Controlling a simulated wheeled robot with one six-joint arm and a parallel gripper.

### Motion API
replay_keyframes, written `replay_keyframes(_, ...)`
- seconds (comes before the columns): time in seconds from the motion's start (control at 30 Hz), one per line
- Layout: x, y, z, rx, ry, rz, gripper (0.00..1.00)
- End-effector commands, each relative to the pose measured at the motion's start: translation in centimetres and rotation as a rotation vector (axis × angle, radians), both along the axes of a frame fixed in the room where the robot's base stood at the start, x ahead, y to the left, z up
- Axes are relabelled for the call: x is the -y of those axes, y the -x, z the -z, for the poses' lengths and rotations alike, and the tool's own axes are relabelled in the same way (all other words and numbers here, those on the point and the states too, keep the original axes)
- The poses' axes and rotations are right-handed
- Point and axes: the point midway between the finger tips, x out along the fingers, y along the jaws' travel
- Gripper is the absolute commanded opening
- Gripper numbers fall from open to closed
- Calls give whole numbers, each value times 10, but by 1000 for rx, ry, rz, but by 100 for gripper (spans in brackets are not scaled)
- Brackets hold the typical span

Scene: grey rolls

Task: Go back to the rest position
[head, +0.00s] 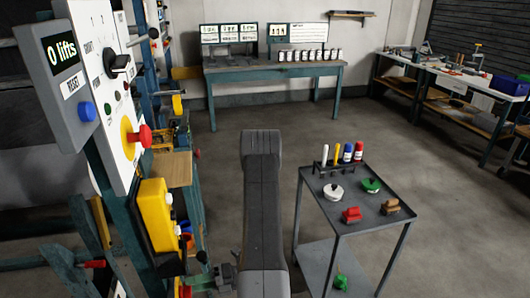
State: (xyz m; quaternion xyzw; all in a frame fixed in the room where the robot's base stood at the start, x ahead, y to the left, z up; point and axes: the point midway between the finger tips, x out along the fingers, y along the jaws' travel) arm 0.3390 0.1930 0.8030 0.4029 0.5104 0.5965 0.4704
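My grey arm (262,200) stands upright in the middle of the head view, between the panel on the left and the cart on the right. At its lower left, near the bottom edge, a small dark jointed part (222,277) that looks like my gripper points left toward the blue frame. It is small and partly cut off, so its fingers and anything between them cannot be made out.
A control panel (113,70) with a red emergency button (139,137) and a yellow box (155,222) stand close on the left. A grey cart (318,209) with markers, lids and brushes stands right of my arm. A bench (272,73) is at the back. Open floor lies between.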

Motion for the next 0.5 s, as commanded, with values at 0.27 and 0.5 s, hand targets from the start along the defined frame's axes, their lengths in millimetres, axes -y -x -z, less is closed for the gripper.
replay_keyframes(0.27,0,1,-4,206,-50,-1,35)
replay_keyframes(0.5,1,2,-6,295,-72,-1,35)
